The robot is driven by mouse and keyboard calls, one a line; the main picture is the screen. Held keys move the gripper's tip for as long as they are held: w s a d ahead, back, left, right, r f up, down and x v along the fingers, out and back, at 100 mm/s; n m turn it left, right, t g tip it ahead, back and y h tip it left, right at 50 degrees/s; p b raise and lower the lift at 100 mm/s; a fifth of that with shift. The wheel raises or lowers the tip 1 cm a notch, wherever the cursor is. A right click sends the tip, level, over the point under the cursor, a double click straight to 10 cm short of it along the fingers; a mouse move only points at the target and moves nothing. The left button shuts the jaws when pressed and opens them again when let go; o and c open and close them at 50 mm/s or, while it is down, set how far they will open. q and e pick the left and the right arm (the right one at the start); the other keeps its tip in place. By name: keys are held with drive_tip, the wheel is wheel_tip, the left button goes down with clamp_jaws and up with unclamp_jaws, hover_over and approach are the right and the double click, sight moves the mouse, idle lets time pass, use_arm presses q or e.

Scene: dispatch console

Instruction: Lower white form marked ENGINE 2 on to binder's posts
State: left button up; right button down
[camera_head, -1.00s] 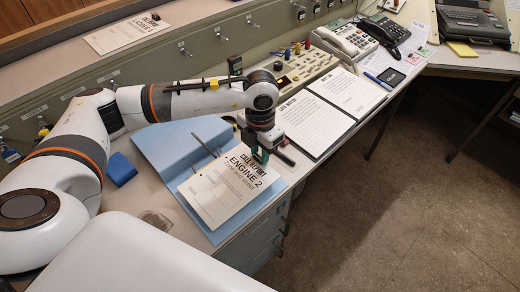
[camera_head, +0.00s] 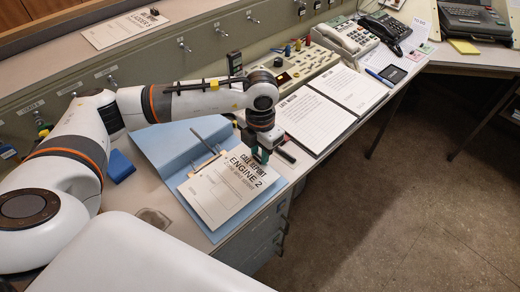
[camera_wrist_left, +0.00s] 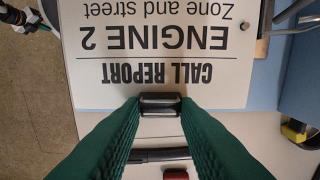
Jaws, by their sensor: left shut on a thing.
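The white form marked ENGINE 2 (camera_head: 222,193) lies over the right part of the blue binder (camera_head: 165,143), close above it or touching it; I cannot tell which. My left gripper (camera_head: 261,156) is shut on the form's top edge, beside the CALL REPORT heading. A thin metal rod (camera_head: 203,142) and a pale brass-coloured strip (camera_head: 207,163) show at the form's left edge. My right gripper is out of view.
An open log book (camera_head: 315,120) lies right of the gripper. A dark pen-like object (camera_head: 285,155) is close by the fingers. A blue block (camera_head: 120,166) sits left of the binder. The console panel (camera_head: 185,75) rises behind; the desk's front edge is near.

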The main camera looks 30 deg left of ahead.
use_arm(q)
drive_tip(key=shift+f, duration=0.1)
idle(0.3)
drive_tip(key=shift+f+b, duration=0.4)
drive_tip(key=shift+b, duration=0.15)
drive_tip(key=shift+a+f, duration=0.2)
drive_tip(key=shift+f, duration=0.05)
drive_tip(key=o, duration=1.6)
drive_tip(key=shift+f+b, duration=0.1)
drive_tip(key=shift+b, duration=0.2)
drive_tip(key=shift+c, duration=0.2)
